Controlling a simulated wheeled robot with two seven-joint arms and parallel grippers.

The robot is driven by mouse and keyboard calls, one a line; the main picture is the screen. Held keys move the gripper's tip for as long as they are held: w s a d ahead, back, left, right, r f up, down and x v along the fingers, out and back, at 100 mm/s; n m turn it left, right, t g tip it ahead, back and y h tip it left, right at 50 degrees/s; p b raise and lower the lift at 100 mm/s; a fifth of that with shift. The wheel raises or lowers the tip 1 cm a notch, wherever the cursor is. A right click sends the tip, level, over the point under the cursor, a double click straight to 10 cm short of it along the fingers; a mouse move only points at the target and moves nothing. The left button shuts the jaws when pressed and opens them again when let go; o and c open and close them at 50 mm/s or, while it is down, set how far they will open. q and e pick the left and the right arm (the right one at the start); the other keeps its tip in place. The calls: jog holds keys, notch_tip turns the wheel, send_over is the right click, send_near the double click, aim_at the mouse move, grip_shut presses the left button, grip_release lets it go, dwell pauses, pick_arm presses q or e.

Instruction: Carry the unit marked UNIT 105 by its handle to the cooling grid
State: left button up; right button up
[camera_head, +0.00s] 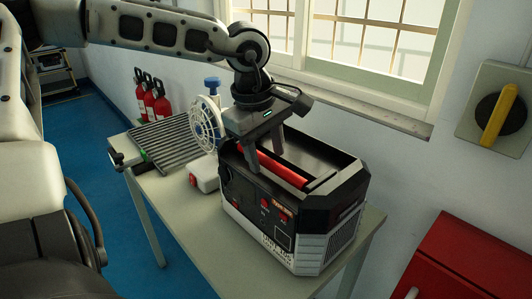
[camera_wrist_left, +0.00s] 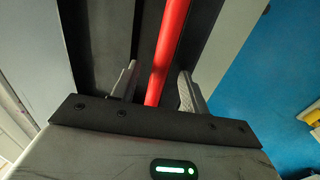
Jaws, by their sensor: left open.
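The unit (camera_head: 262,215), a black and grey box with a red handle bar (camera_head: 285,170) across its recessed top, stands on the table. Orange lettering shows on its front, too small to read. My left gripper (camera_head: 266,160) is over the unit's top, pointing down, open. In the left wrist view the red handle (camera_wrist_left: 166,50) runs between the two fingers (camera_wrist_left: 158,88), with a gap on both sides. How deep the fingers reach around it is hard to tell. The cooling grid (camera_head: 168,143), a dark ribbed rack, lies empty at the table's left end. My right gripper is not in view.
A white fan (camera_head: 207,125) and a small white box with red (camera_head: 204,176) stand between grid and unit. The table (camera_head: 185,215) is bare at its front. A window sill (camera_head: 350,98) is behind; a red cabinet (camera_head: 465,262) is at right. Red extinguishers (camera_head: 150,98) stand behind the grid.

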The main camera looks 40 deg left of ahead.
pick_arm(q)
jog(key=shift+f, duration=0.35)
grip_shut()
jog(key=c, duration=0.8)
grip_release()
jog(key=shift+c, duration=0.3)
jog(key=shift+w+r+p, duration=0.2)
jog(key=shift+r+p, duration=0.2)
jog(key=shift+r, duration=0.5)
jog(key=shift+o, duration=1.1)
